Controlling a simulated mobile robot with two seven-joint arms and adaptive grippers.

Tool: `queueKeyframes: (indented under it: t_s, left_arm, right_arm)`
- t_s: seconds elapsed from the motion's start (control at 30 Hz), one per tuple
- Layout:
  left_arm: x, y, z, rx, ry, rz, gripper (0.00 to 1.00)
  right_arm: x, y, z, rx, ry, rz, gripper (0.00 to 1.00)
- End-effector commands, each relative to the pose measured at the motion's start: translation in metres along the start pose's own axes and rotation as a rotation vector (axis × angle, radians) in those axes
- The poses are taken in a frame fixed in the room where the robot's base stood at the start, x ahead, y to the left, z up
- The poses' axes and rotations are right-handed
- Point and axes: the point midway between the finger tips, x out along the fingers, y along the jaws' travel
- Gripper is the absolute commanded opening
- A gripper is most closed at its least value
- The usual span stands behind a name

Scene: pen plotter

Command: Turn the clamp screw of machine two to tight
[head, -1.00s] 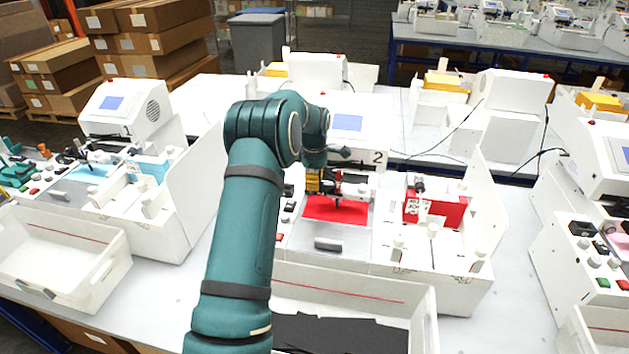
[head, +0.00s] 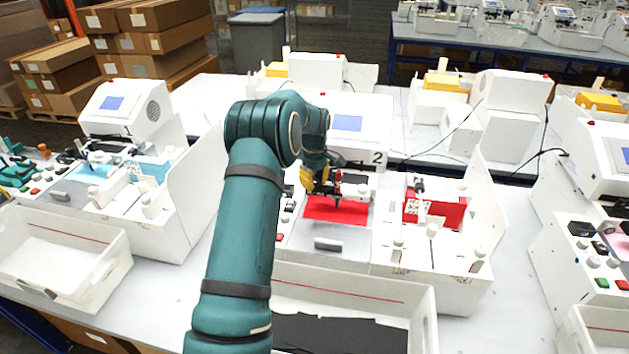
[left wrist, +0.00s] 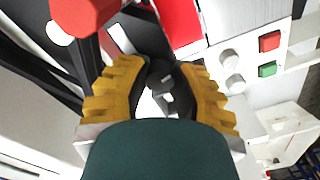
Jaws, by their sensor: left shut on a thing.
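Machine two (head: 375,245) stands in the middle of the head view, with a "2" label (head: 377,158) beside its screen and a red sheet (head: 338,209) on its bed. My left gripper (head: 318,182) is at its pen carriage, left of a red part (head: 338,177). In the left wrist view, the yellow-padded fingers of my left gripper (left wrist: 162,88) are shut around a small black knob (left wrist: 160,72) with a pale mark, apparently the clamp screw. The fingers hide part of it. The red part (left wrist: 84,14) shows close by. My right gripper is not in view.
Grey knobs (left wrist: 231,70), a red button (left wrist: 269,41) and a green button (left wrist: 267,69) lie beside the bed. A white side panel (head: 487,205) rises at the machine's right. An open white tray (head: 350,288) is in front. Other machines stand on both sides.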

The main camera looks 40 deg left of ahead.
Motion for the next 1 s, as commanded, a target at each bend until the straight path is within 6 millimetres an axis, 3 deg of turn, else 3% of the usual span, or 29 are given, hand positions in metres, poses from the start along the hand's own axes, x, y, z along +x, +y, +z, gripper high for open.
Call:
queueKeyframes:
  t_s: [1.0]
  left_arm:
    - [-0.0004, 0.0003, 0.0001, 0.931, 0.0, 0.001, 0.0]
  right_arm:
    - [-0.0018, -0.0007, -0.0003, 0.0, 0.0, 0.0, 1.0]
